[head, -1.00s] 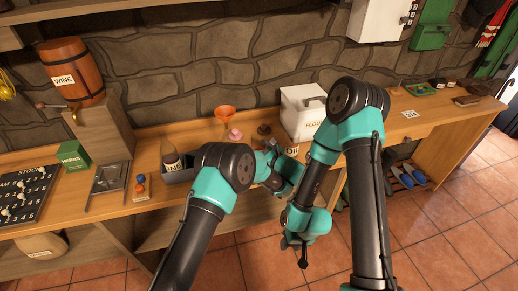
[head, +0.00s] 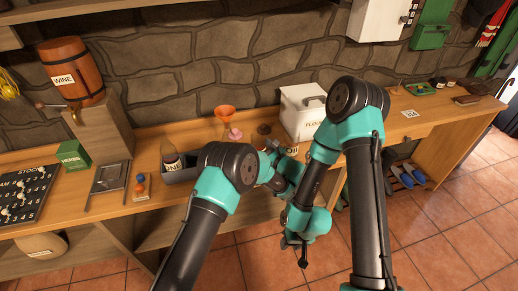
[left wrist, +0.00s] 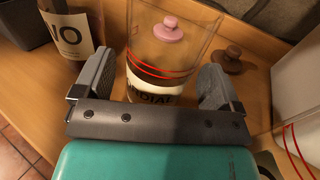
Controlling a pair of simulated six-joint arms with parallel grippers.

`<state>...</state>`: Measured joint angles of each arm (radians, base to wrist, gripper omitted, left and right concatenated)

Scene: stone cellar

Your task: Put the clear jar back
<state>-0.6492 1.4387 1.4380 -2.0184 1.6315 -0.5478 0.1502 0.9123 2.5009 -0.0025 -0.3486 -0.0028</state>
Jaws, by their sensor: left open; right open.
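A clear jar (left wrist: 150,80) with red bands and a pale label, only partly readable, stands upright in the left wrist view. My left gripper (left wrist: 156,72) is open, with one finger on each side of the jar. I cannot tell whether the fingers touch it. In the head view my left gripper (head: 270,152) is over the bench front, and my arm hides most of the jar. A pink knobbed lid (left wrist: 168,28) shows through or behind the jar, and a brown one (left wrist: 230,60) sits to its right. My right gripper (head: 303,247) is open and empty, low in front of the bench.
A white flour bin (head: 303,112) stands right of the lids. A labelled bottle (head: 171,158) and a grey tray (head: 182,176) are to the left. The bench right of the bin has free room.

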